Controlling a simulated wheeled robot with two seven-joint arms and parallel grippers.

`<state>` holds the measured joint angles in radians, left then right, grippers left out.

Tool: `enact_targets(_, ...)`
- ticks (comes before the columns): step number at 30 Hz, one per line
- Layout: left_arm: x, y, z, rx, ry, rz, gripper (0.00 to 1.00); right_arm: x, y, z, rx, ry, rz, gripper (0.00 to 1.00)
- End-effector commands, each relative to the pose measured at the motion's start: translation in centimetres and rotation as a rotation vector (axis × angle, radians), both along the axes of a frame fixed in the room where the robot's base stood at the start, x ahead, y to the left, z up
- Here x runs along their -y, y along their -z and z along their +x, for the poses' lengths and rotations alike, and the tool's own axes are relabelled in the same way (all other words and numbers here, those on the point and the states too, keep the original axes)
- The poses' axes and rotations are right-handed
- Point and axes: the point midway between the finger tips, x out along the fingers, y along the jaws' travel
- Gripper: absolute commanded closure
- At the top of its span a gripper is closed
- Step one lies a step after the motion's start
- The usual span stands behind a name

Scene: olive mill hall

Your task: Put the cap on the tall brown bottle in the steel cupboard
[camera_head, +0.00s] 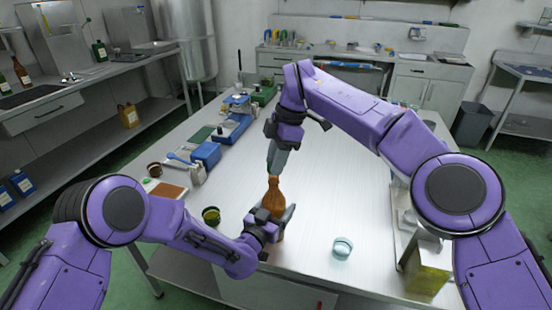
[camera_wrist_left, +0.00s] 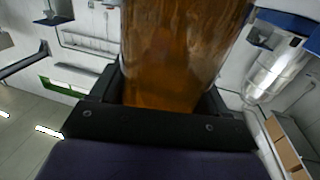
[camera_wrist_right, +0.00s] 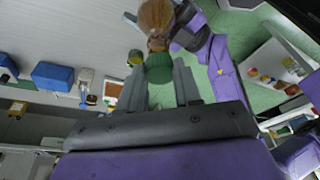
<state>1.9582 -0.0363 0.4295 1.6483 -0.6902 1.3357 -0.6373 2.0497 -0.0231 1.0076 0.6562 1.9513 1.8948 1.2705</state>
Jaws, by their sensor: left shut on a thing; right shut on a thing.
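The tall brown bottle (camera_head: 275,188) stands upright over the front of the steel table; it fills the middle of the left wrist view (camera_wrist_left: 180,55). My left gripper (camera_head: 272,218) is shut around its body. My right gripper (camera_head: 273,164) points down from above the bottle's neck. In the right wrist view its fingers are shut on a green cap (camera_wrist_right: 159,68). The bottle's neck (camera_wrist_right: 157,43) lies right beyond the cap, roughly in line with it. I cannot tell whether cap and neck touch. The bottle is outside any cupboard.
A glass dish (camera_head: 342,246) stands right of the bottle and a dark green jar (camera_head: 211,215) left of it. The table's middle right is clear.

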Motion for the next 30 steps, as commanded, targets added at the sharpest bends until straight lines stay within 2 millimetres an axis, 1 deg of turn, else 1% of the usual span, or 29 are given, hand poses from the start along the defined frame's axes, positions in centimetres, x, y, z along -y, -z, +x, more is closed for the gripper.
enact_targets(4, 0.0, 0.1, 0.0, -0.002, 0.0, 0.002, 0.79, 0.0, 0.4, 0.0, 0.0, 0.0, 0.0, 0.94)
enact_targets(12, 0.0, 0.1, 0.0, -0.002, 0.0, 0.002, 0.79, 0.0, 1.8, 0.0, -0.002, 0.003, 0.0, 0.94)
enact_targets(30, 0.0, 0.2, -0.1, -0.002, 0.001, 0.002, 0.79, 0.0, 2.0, 0.0, -0.001, 0.003, 0.0, 0.94)
